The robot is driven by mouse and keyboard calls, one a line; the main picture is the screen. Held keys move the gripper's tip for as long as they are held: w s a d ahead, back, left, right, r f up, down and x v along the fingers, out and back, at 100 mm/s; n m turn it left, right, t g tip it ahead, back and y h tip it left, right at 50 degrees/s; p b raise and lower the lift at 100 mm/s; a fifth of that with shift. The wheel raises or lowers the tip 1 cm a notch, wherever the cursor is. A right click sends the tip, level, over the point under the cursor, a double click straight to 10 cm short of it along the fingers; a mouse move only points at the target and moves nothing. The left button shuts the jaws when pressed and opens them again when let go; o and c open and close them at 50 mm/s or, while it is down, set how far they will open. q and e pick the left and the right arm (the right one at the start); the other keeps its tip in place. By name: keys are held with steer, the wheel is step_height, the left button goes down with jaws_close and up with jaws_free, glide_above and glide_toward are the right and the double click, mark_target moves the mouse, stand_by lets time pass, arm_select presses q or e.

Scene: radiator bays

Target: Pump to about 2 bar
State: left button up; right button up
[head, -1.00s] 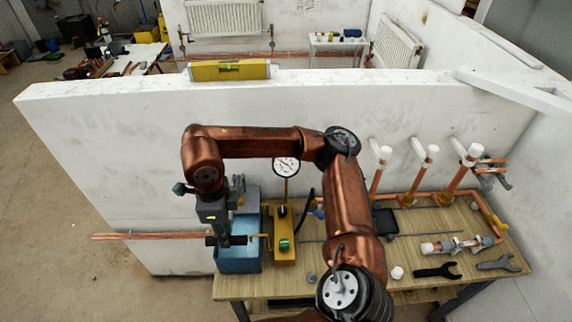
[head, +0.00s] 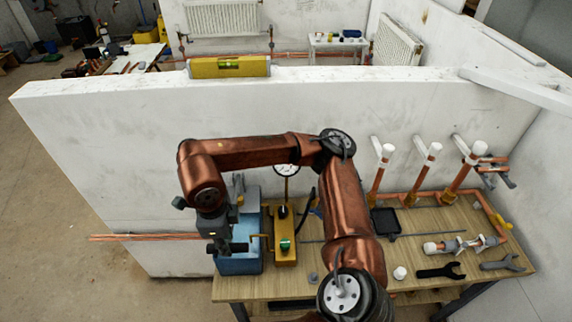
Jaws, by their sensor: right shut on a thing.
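A test pump stands on the wooden bench: a blue water tank (head: 240,264) with a yellow pump body (head: 285,252) on its right. A round white gauge (head: 287,170) stands on a stem above the body, its upper part hidden behind my right arm, so its reading cannot be told. A black-gripped handle (head: 236,248) lies low across the tank's front. My right gripper (head: 226,247) points down over the tank and is shut on the pump handle. My left gripper is not in view.
Capped copper pipes (head: 423,170) rise along the wall at right. Spanners (head: 440,271), a white cap (head: 399,273) and a black tray (head: 385,222) lie on the bench's right side. A yellow level (head: 229,67) rests on the wall top.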

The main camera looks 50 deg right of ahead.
steer(key=shift+w+d+f, duration=0.15)
steer(key=shift+d+f, duration=0.1)
steer(key=shift+f, duration=0.05)
steer(key=shift+w+d+r+g+y+p, duration=0.15)
steer(key=shift+r+p, duration=0.1)
steer(key=shift+r, duration=0.3)
steer(key=shift+w+d+r+g+y+p, duration=0.1)
steer(key=shift+d+r+p, duration=0.1)
steer(key=shift+r, duration=0.35)
steer(key=shift+w+d+r+g+y+p, duration=0.1)
steer(key=shift+r+p, duration=0.15)
steer(key=shift+r, duration=0.3)
steer(key=shift+c, duration=0.3)
steer(key=o, duration=1)
steer(key=shift+w+d+f, duration=0.15)
steer(key=shift+f, duration=0.05)
steer(key=shift+c, duration=0.2)
steer(key=shift+a+r, duration=0.1)
steer(key=shift+a, duration=0.1)
